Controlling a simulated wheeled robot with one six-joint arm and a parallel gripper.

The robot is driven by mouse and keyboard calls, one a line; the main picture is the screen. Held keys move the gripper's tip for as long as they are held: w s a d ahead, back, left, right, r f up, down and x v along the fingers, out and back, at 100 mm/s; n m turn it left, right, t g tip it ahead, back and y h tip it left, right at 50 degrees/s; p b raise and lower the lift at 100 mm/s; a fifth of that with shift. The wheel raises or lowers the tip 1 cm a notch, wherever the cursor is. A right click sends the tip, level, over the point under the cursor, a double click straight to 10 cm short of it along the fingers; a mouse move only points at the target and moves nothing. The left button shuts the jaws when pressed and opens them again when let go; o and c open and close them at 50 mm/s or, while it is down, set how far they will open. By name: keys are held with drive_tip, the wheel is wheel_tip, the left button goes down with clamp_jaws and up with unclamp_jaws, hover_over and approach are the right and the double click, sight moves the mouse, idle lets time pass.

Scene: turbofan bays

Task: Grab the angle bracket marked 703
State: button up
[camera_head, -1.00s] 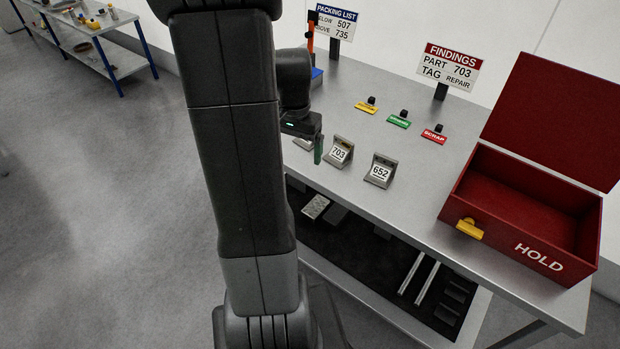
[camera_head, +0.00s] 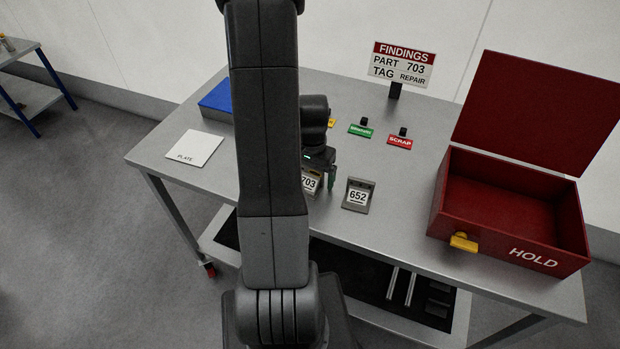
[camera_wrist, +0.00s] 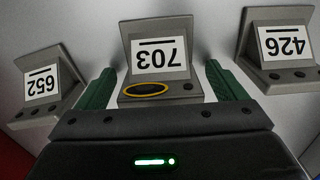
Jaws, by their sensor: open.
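The angle bracket marked 703 (camera_wrist: 160,60) stands on the bench between my gripper's two green fingers in the wrist view, its label upside down there. In the head view the 703 bracket (camera_head: 311,182) is partly hidden behind my arm. My gripper (camera_wrist: 168,90) is open, with a finger on either side of the bracket and gaps visible beside it. In the head view my gripper (camera_head: 328,172) is just above the bracket, mostly hidden by my arm.
A FINDINGS sign (camera_head: 402,64), green tag (camera_head: 361,131), red SCRAP tag (camera_head: 400,142) and white plate (camera_head: 194,148) are on the bench.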

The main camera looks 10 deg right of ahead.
drive_tip(key=shift+f, duration=0.15)
drive_tip(key=c, duration=1.2)
drive_tip(key=shift+o, duration=0.2)
